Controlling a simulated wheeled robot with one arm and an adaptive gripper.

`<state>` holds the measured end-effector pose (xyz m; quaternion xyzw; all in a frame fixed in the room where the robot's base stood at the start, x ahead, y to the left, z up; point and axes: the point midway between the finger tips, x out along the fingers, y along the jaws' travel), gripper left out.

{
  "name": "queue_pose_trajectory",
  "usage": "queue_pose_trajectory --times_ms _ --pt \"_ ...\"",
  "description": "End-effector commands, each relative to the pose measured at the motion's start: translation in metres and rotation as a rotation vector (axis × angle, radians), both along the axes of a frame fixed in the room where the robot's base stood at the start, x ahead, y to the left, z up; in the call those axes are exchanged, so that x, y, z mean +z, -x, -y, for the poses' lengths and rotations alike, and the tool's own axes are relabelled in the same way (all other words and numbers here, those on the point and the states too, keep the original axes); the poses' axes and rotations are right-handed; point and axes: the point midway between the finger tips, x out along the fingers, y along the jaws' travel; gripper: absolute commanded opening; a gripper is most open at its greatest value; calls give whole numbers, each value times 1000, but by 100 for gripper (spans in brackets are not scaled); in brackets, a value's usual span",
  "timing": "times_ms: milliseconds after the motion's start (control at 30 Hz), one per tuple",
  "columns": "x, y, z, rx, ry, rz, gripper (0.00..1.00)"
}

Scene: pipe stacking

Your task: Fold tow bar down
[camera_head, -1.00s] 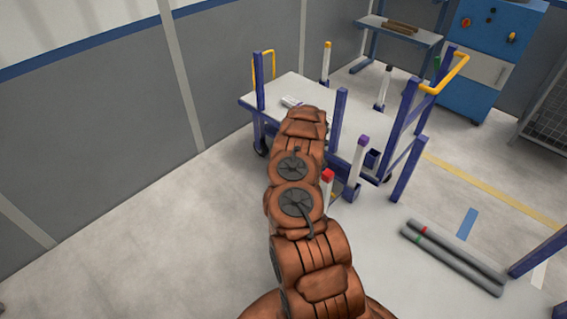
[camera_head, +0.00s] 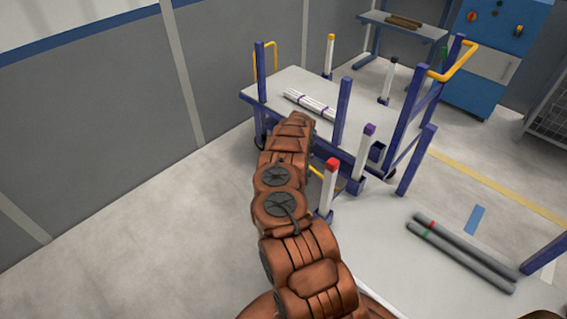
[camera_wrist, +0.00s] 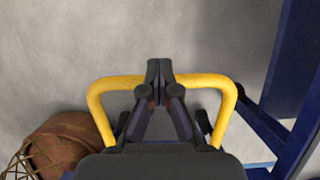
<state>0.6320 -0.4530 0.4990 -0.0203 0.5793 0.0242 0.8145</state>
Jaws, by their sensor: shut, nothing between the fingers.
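In the wrist view, a yellow tubular loop (camera_wrist: 103,84), which looks like the tow bar's handle, spans both sides of my gripper. My gripper (camera_wrist: 160,66) is shut and empty, its fingertips overlapping the middle of the loop's crossbar in the picture. I cannot tell whether they touch it. In the head view, a short yellow piece (camera_head: 316,172) shows just right of my arm, at the near side of the cart; it may be the same bar. My arm hides the gripper and the rest of the bar there.
A blue-framed cart with a pale top (camera_head: 300,82) carries white pipes with purple bands (camera_head: 310,104). Upright posts stand around it, one with a red cap (camera_head: 331,188). Two grey pipes (camera_head: 465,255) lie at lower right. The floor at left (camera_head: 130,220) is clear.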

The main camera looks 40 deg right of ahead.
Motion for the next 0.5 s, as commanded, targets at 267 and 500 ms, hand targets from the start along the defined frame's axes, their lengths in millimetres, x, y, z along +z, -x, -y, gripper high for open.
queue_pose_trajectory --times_ms 267,500 --pt "-10 13 2 -6 -8 -24 0" --pt "-1 17 2 -8 -12 -24 0"
